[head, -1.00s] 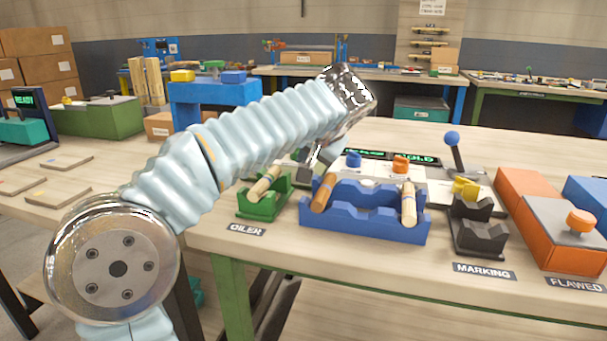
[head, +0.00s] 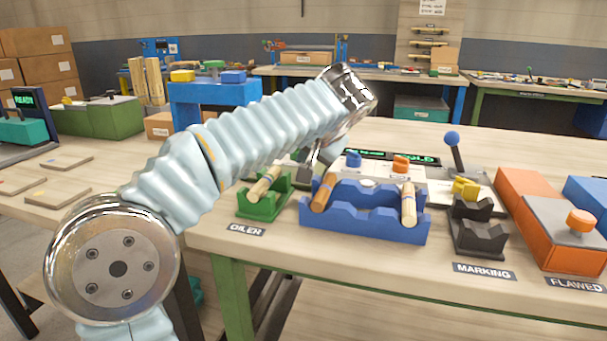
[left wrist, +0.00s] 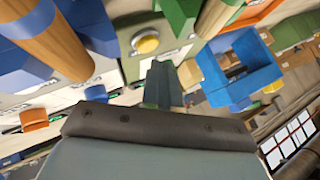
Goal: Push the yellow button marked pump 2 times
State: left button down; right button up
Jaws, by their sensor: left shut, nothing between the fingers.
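A round yellow button (left wrist: 147,43) in a pale ring shows in the left wrist view, on a grey panel between the green oiler cradle and the blue cradle. No pump lettering is readable, and in the head view this button is hidden behind my left arm. My left gripper (left wrist: 163,68) is shut and empty, its tips close beside the button in the picture; I cannot tell whether they touch. In the head view the gripper (head: 318,160) is partly hidden, over the area behind the green oiler cradle (head: 252,207). My right gripper is not in view.
A blue cradle (head: 365,223) with wooden turned pieces stands in front of a panel with a blue button (head: 354,159) and an orange button (head: 401,164). A blue-knobbed lever (head: 453,139), a black marking cradle (head: 478,238) and an orange flawed box (head: 560,240) stand to the right.

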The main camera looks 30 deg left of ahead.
pick_arm(q)
jog(key=shift+f, duration=0.1)
jog(key=shift+f+b, duration=0.35)
jog(key=shift+f+b, duration=0.35)
jog(key=shift+f, duration=0.05)
dwell(0.7)
jog(key=shift+r, duration=0.1)
jog(key=shift+r+p, duration=0.75)
jog(key=shift+p, duration=0.05)
notch_tip(320, 180, up, 3)
jog(key=p, duration=0.2)
jog(key=shift+p, duration=0.35)
jog(key=shift+r+p, duration=0.4)
jog(key=shift+r, duration=0.65)
